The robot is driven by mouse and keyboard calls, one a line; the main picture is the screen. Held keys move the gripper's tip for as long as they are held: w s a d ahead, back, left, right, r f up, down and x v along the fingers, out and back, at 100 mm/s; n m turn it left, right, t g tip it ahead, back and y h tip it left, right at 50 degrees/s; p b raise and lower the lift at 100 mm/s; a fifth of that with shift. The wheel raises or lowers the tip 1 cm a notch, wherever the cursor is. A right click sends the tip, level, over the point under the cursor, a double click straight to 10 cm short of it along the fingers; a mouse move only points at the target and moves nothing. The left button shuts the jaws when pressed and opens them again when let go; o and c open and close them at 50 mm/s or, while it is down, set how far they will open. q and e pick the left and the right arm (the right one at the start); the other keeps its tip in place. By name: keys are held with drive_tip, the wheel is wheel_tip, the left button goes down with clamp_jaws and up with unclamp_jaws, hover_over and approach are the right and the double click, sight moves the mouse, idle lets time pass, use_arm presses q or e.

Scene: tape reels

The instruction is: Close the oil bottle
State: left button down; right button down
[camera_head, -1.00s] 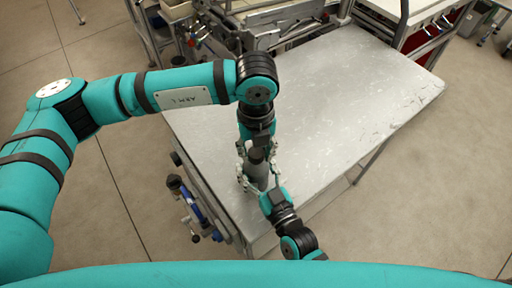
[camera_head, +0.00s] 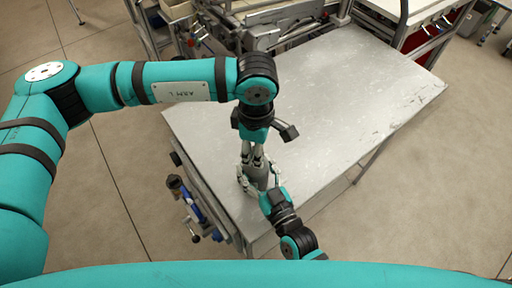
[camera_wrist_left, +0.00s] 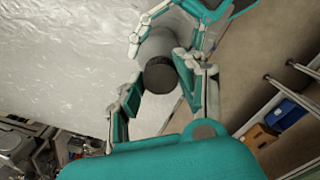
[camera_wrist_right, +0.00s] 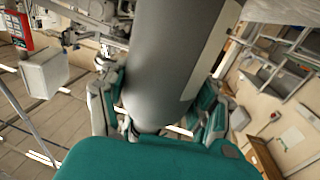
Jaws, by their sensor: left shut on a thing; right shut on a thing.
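The oil bottle is a grey cylinder (camera_head: 257,178) standing upright near the table's front left corner. In the left wrist view its grey body (camera_wrist_left: 166,46) carries a dark ribbed cap (camera_wrist_left: 160,75) on top. My left gripper (camera_head: 256,159) is above the bottle, pointing down, its fingers (camera_wrist_left: 158,82) shut on the cap from both sides. My right gripper (camera_head: 254,187) is shut around the bottle's body lower down. The right wrist view shows the body (camera_wrist_right: 172,65) large between its fingers (camera_wrist_right: 160,118). The joint between cap and neck is hard to see.
The metal table (camera_head: 340,100) is bare and clear behind and to the right of the bottle. Blue and black fittings (camera_head: 198,210) hang on the table's left side. Machinery (camera_head: 285,25) stands beyond the far edge.

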use_arm(q)
drive_tip(key=m, duration=0.4)
drive_tip(key=shift+m, duration=0.4)
drive_tip(key=m, duration=0.5)
drive_tip(key=shift+m, duration=0.3)
drive_tip(key=c, duration=0.8)
unclamp_jaws()
drive_tip(key=shift+o, duration=0.2)
wheel_tip(320, 180, up, 12)
use_arm(e)
drive_tip(key=shift+c, duration=0.9)
unclamp_jaws()
